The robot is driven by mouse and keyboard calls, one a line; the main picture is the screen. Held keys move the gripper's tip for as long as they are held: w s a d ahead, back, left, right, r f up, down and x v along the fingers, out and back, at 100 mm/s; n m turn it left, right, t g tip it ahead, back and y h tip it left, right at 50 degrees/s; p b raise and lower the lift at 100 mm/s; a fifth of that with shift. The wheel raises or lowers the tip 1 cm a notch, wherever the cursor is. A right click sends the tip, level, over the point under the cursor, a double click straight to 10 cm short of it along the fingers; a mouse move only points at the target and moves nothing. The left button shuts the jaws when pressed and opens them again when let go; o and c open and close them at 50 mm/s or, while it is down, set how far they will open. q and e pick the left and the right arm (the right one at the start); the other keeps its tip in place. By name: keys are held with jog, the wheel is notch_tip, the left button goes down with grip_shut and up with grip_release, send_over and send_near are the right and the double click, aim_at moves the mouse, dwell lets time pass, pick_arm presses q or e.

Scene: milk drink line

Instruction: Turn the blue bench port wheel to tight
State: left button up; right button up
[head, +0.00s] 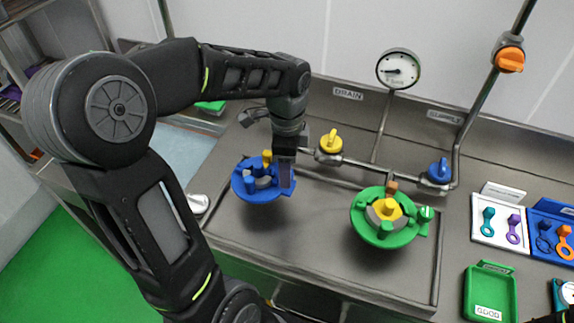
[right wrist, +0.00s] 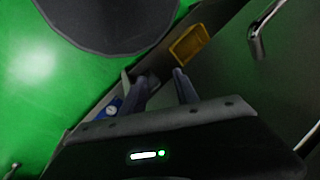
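The blue bench port wheel (head: 243,187) is a round blue disc with raised lugs, a grey middle and a small yellow piece, on the left of the grey bench in the head view. My left gripper (head: 284,172) points down at the wheel's right side, with a finger over its right edge. Its fingers overlap in this view, so I cannot tell whether they grip the wheel. A green port wheel (head: 376,233) with a yellow middle is further right. My right gripper (right wrist: 160,90) shows in the right wrist view, with its fingers apart and nothing between them.
A yellow valve handle (head: 331,142) and a blue valve handle (head: 439,171) sit on the pipe behind the wheels, below a gauge (head: 399,69). A white tray (head: 487,237), a blue tray (head: 546,210) and a green tray (head: 489,290) lie at the right. Bare bench lies between the wheels.

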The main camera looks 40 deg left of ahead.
pick_arm(q)
jog(key=shift+r, duration=0.1)
notch_tip(320, 180, up, 8)
jog(key=shift+f+b, duration=0.2)
jog(key=shift+b, duration=0.25)
dwell(0.4)
